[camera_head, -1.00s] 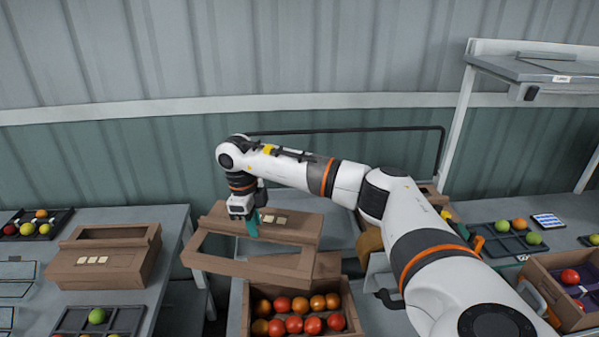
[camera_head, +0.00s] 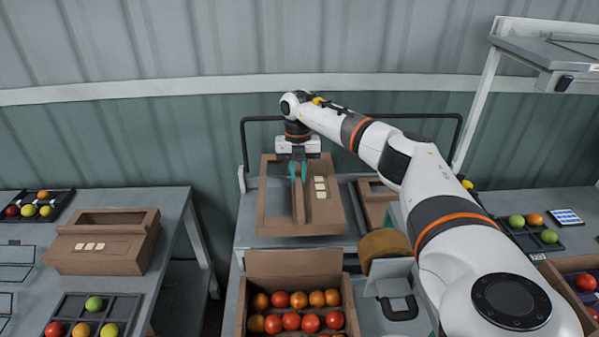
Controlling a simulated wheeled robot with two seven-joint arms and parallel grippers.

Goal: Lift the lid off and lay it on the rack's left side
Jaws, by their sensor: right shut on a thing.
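The brown cardboard lid (camera_head: 329,213), with a window opening and three pale labels, is over the left part of the grey rack (camera_head: 249,208) behind the tomato box. My right gripper (camera_head: 298,172) points down with its teal fingers shut on the lid's middle bar. The lid looks about level; I cannot tell if its underside touches the rack. The open box (camera_head: 294,262) in front holds several red and orange tomatoes (camera_head: 291,320). My left gripper is not in view.
A black rail (camera_head: 386,116) runs behind the rack. A second brown carton piece (camera_head: 373,205) lies right of the held lid, close to it. A tan roll (camera_head: 384,246) stands right of the box.

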